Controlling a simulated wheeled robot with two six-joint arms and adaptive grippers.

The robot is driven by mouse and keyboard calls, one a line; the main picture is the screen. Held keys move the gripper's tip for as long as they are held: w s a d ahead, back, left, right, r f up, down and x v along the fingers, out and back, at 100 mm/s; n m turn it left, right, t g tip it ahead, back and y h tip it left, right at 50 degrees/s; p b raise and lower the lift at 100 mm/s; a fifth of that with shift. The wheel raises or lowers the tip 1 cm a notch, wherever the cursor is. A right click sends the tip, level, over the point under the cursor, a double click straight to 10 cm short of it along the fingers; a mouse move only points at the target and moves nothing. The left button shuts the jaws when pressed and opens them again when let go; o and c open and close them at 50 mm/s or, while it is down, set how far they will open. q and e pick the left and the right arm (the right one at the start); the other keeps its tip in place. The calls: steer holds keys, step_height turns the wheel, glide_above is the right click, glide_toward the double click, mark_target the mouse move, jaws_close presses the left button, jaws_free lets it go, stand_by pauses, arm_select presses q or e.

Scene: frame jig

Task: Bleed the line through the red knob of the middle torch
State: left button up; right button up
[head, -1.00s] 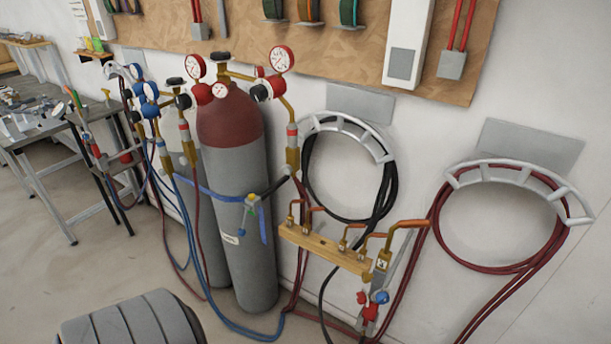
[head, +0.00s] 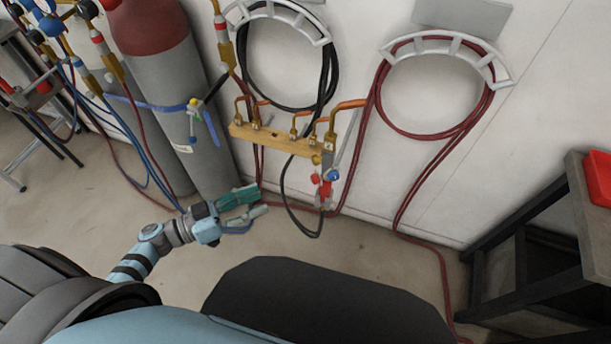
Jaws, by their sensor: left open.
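A torch (head: 326,188) with a red knob (head: 315,178) and a blue knob (head: 334,176) hangs at the right end of a wooden rack (head: 275,139) holding several copper tips. It is the only torch clearly seen with a red knob; I cannot tell whether it counts as the middle one. Small fittings with a yellow and a blue part (head: 194,106) hang at the strap on the gas cylinder. My left gripper (head: 260,202) is open and empty, low and left of the torch, apart from it. My right gripper is out of view.
A grey cylinder (head: 195,90) with a dark red top stands left of the rack. Black hose (head: 332,75) and red hose (head: 375,105) hang on wall holders. A dark table (head: 575,215) with a red bin (head: 600,178) is at right.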

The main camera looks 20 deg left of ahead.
mark_target(312, 179)
arm_select(q)
steer(key=x, duration=1.3)
steer(key=shift+w+d+f, duration=0.15)
steer(key=shift+w+d, duration=0.1)
steer(key=shift+d, duration=0.05)
jaws_close()
